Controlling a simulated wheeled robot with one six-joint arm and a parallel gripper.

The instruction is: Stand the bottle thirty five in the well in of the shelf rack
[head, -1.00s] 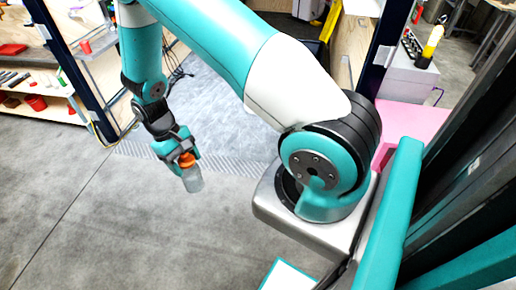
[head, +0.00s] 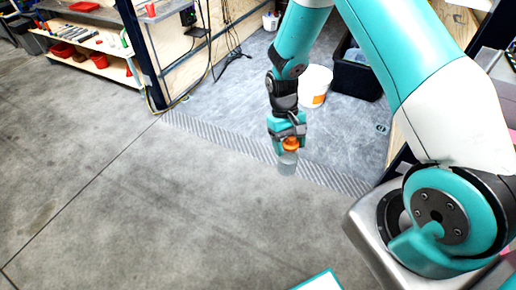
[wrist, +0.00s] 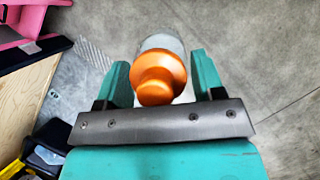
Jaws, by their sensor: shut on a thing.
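A clear bottle with an orange cap (head: 288,161) hangs below my gripper (head: 286,146) in the head view, held upright or nearly so above the floor. In the wrist view the orange cap (wrist: 158,78) sits between the two teal fingers (wrist: 164,84), with the clear body (wrist: 161,42) beyond it. My gripper is shut on the bottle. Any label on the bottle is not readable. No rack that I can identify as the shelf rack with its well shows clearly.
A shelf unit (head: 88,44) with red bins and small items stands at the upper left. A white bucket (head: 315,86) and a black crate (head: 362,75) stand inside the trailer opening. The grey concrete floor (head: 130,210) is clear.

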